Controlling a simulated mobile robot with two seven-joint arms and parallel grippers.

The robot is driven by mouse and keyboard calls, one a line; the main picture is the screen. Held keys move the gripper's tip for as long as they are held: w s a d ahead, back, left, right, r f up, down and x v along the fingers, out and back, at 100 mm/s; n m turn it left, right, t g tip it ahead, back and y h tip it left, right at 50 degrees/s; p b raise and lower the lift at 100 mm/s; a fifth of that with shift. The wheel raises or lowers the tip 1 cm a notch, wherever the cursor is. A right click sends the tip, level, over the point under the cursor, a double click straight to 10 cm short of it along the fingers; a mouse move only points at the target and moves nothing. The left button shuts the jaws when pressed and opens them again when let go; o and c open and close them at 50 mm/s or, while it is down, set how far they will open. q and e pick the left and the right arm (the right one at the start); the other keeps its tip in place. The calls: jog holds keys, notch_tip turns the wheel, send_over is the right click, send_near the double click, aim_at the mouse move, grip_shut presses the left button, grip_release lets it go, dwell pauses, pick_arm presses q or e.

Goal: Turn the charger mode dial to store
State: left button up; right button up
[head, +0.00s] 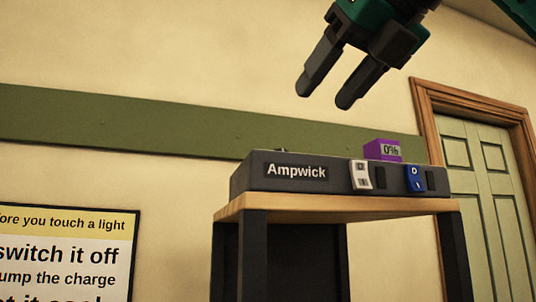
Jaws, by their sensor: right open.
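A dark grey charger (245,182) labelled "Ampwick" sits on a small table. Its front carries a white switch-like piece (361,175) and a blue one (414,178), each beside a dark slot. A small dark bump (281,149) shows at the top back edge; I cannot tell whether it is the mode dial. No dial markings can be read from this low angle. My right gripper (323,98) is open and empty, pointing down, above the charger and apart from it. My left gripper is out of view.
The table (300,204) has a wooden top and dark legs. A printed sign (70,250) hangs at lower left, and a green door (487,165) stands at right.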

jog(key=x, duration=0.6)
jog(key=p+x, duration=0.1)
jog(key=x, duration=0.4)
jog(key=shift+w+a, duration=0.15)
jog(key=shift+w, duration=0.3)
jog(key=shift+w+a+f+p, duration=0.1)
jog(key=shift+w+a+p, duration=0.1)
jog(key=shift+w+p, duration=0.15)
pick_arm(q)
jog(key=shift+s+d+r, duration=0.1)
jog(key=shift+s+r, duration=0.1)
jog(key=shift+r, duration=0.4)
pick_arm(e)
jog(key=c, duration=1.1)
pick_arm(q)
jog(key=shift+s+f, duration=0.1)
pick_arm(e)
jog(key=shift+o, duration=0.2)
